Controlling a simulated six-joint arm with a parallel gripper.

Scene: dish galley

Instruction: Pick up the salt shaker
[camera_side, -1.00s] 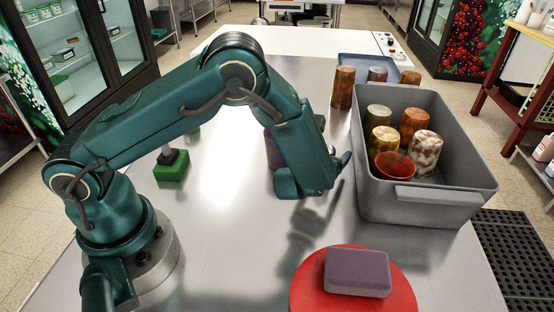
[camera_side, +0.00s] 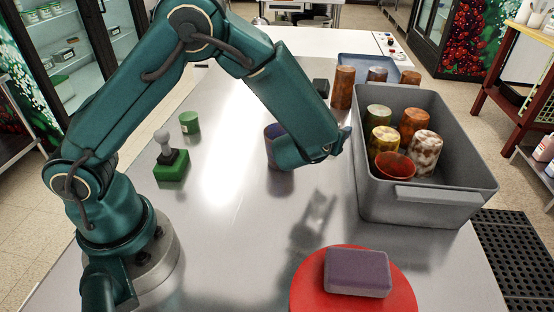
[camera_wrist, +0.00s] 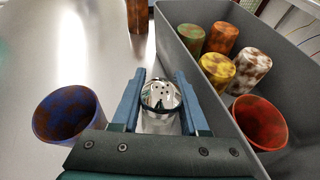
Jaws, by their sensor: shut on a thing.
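The salt shaker (camera_wrist: 160,97), with a shiny perforated metal cap and a clear body, is between the two blue fingers of my gripper (camera_wrist: 161,82) in the wrist view. The fingers are shut on it. In the side view my gripper (camera_side: 342,142) is raised above the steel counter, left of the grey bin, with its shadow on the counter below.
The grey bin (camera_side: 434,196) holds several cups, close to my gripper's right. A blue-brown cup (camera_wrist: 70,116) stands to the left. A purple sponge (camera_side: 357,271) lies on a red disc (camera_side: 308,291) in front.

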